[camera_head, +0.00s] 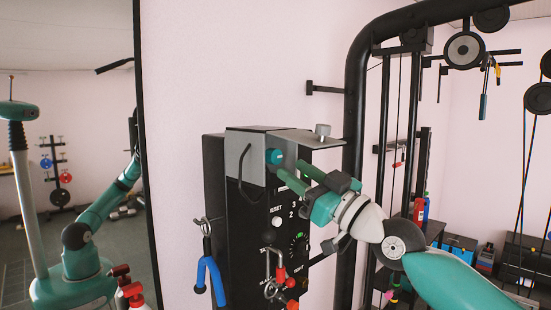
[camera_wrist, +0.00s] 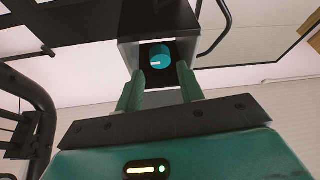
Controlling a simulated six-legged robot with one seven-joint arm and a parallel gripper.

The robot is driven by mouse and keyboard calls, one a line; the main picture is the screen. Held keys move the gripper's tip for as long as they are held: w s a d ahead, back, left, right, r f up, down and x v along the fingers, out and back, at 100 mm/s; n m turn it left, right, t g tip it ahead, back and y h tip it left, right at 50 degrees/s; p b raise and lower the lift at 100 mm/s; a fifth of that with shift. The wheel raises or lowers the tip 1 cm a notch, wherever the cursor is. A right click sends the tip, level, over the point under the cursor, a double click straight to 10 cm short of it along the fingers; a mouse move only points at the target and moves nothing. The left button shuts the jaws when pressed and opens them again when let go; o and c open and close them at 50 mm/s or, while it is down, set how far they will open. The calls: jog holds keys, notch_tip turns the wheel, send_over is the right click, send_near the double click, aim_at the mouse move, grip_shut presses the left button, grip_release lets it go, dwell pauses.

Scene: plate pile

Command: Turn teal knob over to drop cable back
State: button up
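The teal knob (camera_head: 275,157) sits under the grey bracket at the top of a black upright box (camera_head: 240,215). In the wrist view the knob (camera_wrist: 160,58) is round with a pale mark near its lower left, inside a dark recess. My gripper (camera_head: 289,168) reaches the box from the right, its green fingers pointing at the knob. In the wrist view the fingers of my gripper (camera_wrist: 161,76) are apart, one at each lower side of the knob, with nothing between them. Whether they touch it I cannot tell. I cannot make out which part is the cable.
A blue-handled attachment (camera_head: 210,278) and a red-handled one (camera_head: 281,272) hang on the box. A black gym frame (camera_head: 355,130) with pulleys stands close behind my arm at right. A mirror (camera_head: 75,110) fills the left side, reflecting my body.

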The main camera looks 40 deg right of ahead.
aim_at(277, 159)
jog(key=x, duration=0.6)
jog(key=shift+w+r, duration=0.1)
jog(key=shift+w, duration=0.15)
jog(key=c, duration=0.7)
